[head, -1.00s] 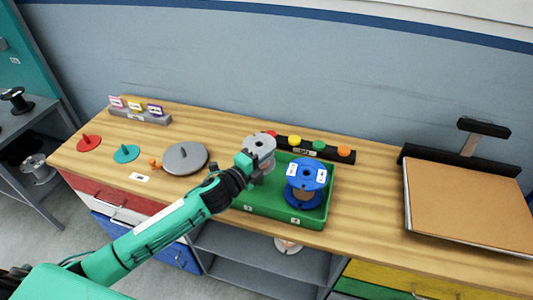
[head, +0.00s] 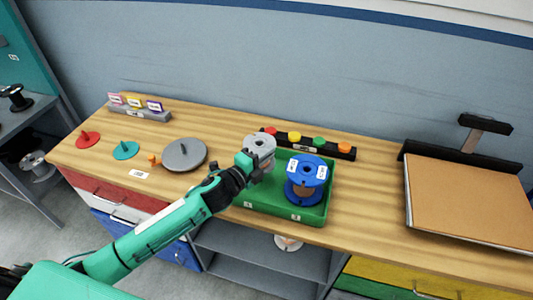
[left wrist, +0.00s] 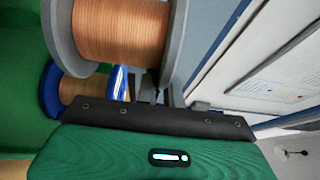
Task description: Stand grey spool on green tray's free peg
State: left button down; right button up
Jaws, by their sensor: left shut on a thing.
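The grey spool (head: 259,142), wound with copper-coloured wire, is in my left gripper (head: 251,161) over the left part of the green tray (head: 268,206). My left gripper is shut on it. In the left wrist view the grey spool (left wrist: 121,32) fills the upper left, showing its grey flanges and copper winding. The blue spool (head: 306,172) stands upright in the right part of the tray. It also shows in the left wrist view (left wrist: 50,91). The free peg is hidden by the spool and gripper, and I cannot tell whether the spool touches the tray floor. My right gripper is not in view.
A black strip with coloured knobs (head: 318,147) lies behind the tray. A grey disc (head: 184,154) with a peg, a teal disc (head: 126,150) and a red disc (head: 87,139) lie left. A brown board (head: 470,202) is at right. The wooden top between tray and board is clear.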

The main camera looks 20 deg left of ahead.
pick_arm(q)
jog(key=shift+r, duration=0.1)
dwell(0.4)
jog(key=shift+f, duration=0.25)
jog(key=shift+f+b, duration=0.9)
jog(key=shift+f, duration=0.35)
jog(key=shift+f, duration=0.2)
dwell(0.3)
